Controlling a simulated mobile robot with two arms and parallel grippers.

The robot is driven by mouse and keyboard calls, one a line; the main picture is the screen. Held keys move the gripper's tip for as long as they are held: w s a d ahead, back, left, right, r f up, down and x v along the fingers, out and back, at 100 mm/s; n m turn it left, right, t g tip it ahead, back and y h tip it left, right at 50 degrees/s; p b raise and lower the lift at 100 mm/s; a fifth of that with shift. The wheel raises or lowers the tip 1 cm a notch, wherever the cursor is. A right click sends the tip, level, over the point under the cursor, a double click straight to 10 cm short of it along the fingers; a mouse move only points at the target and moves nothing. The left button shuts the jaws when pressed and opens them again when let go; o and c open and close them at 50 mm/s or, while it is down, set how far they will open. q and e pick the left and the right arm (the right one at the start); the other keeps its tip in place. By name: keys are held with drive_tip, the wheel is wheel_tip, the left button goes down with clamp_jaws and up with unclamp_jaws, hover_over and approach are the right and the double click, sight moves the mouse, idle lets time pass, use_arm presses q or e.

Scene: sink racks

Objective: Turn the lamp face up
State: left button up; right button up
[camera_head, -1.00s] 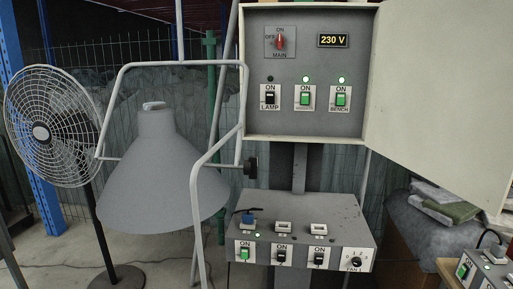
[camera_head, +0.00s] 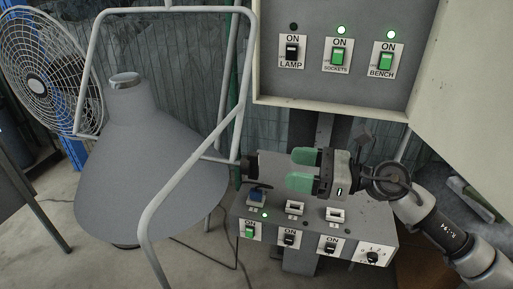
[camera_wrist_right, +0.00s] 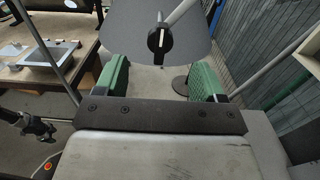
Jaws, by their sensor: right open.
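The lamp is a large grey cone-shaped shade (camera_head: 150,175) with its narrow neck up and its wide opening down. It hangs in a bent grey tube frame (camera_head: 170,12), left of the control panel. A black knob (camera_head: 248,166) sits on the frame at the shade's right side. My right gripper (camera_head: 302,170) is open and empty, its green fingers pointing left toward the knob and apart from it. In the right wrist view, the knob (camera_wrist_right: 159,39) and the shade (camera_wrist_right: 200,28) lie beyond the spread fingers (camera_wrist_right: 148,85).
A switch box (camera_head: 300,228) stands below my right gripper. The switch panel (camera_head: 355,85) is above, its LAMP light dark and its SOCKETS and BENCH lights green. A wire fan (camera_head: 40,75) stands at the left. A bench (camera_wrist_right: 35,70) shows in the right wrist view.

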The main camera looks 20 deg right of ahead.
sight(258, 161)
drive_tip(key=a+p, duration=0.1)
drive_tip(key=w+a+r+p, duration=0.1)
drive_tip(key=shift+w+a, duration=0.25)
drive_tip(key=shift+a, duration=0.1)
drive_tip(key=p+x, duration=0.1)
drive_tip(key=x, duration=0.1)
drive_tip(key=p+x, duration=0.2)
drive_tip(key=x, duration=0.1)
drive_tip(key=shift+w+f, duration=0.35)
drive_tip(key=shift+w, duration=0.05)
drive_tip(key=shift+w+a, duration=0.15)
drive_tip(key=shift+a, duration=0.35)
use_arm(q)
wheel_tip(258, 161, up, 6)
drive_tip(key=shift+w+d+f, duration=0.1)
drive_tip(key=shift+d, duration=0.05)
use_arm(e)
drive_tip(key=shift+f, duration=0.2)
